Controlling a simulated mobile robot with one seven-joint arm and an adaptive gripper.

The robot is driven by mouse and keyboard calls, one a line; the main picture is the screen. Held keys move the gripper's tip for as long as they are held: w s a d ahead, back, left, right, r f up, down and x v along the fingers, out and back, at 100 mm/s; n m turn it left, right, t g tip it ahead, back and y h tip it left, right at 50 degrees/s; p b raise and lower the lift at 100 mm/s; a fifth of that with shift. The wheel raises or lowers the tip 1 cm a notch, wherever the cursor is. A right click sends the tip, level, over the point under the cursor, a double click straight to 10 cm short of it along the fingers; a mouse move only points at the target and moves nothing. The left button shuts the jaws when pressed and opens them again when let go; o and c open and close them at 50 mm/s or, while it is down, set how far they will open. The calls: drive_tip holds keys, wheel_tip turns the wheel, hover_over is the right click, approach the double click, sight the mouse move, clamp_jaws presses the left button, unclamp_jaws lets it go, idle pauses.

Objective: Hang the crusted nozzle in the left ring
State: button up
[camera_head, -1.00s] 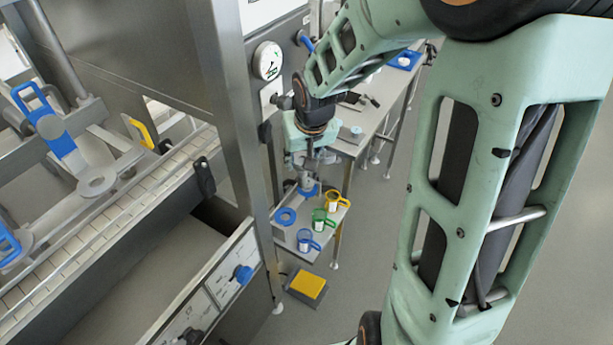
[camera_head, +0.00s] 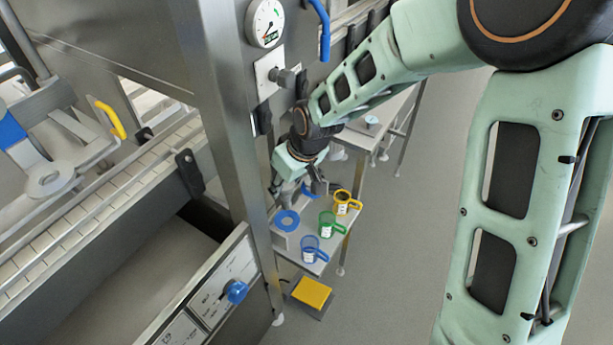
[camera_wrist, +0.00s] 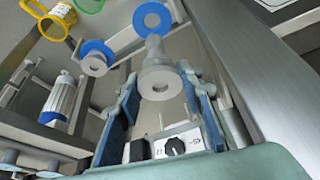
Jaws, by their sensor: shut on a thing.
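My gripper (camera_wrist: 160,92) is shut on a grey metal nozzle (camera_wrist: 158,80), whose wide flange faces the wrist camera and whose narrow end points away. Whether it is crusted cannot be told. The left ring (camera_head: 287,221), blue with an open centre, sits on the small rack. It also shows in the wrist view (camera_wrist: 152,18), just beyond the nozzle's narrow end; the nozzle does not appear to be in it. The other blue ring (camera_wrist: 97,52) has a grey nozzle (camera_wrist: 96,66) at it. In the head view, my gripper (camera_head: 288,186) is behind the left ring, and the held nozzle is hard to make out.
Yellow (camera_head: 343,204), green (camera_head: 327,224) and blue (camera_head: 310,250) handled cups stand along the rack shelf's right side. A steel post (camera_head: 225,130) rises close on the left. A yellow pedal (camera_head: 312,292) lies on the floor below. A white-and-blue bottle (camera_wrist: 62,100) shows in the wrist view.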

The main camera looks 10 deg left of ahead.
sight(286, 207)
drive_tip(key=shift+a+f+b, duration=0.1)
drive_tip(key=shift+f+b, duration=1.9)
drive_tip(key=shift+f, duration=0.45)
drive_tip(key=shift+f+b, duration=1.15)
drive_tip(key=shift+f, duration=0.25)
drive_tip(key=shift+f, duration=0.3)
drive_tip(key=shift+f+b, duration=0.6)
drive_tip(key=shift+b, duration=0.15)
drive_tip(key=shift+f, duration=0.35)
drive_tip(key=shift+f+b, duration=0.75)
drive_tip(key=shift+b, duration=0.15)
drive_tip(key=o, duration=1.4)
drive_tip(key=shift+c, duration=0.2)
drive_tip(key=shift+o, duration=0.5)
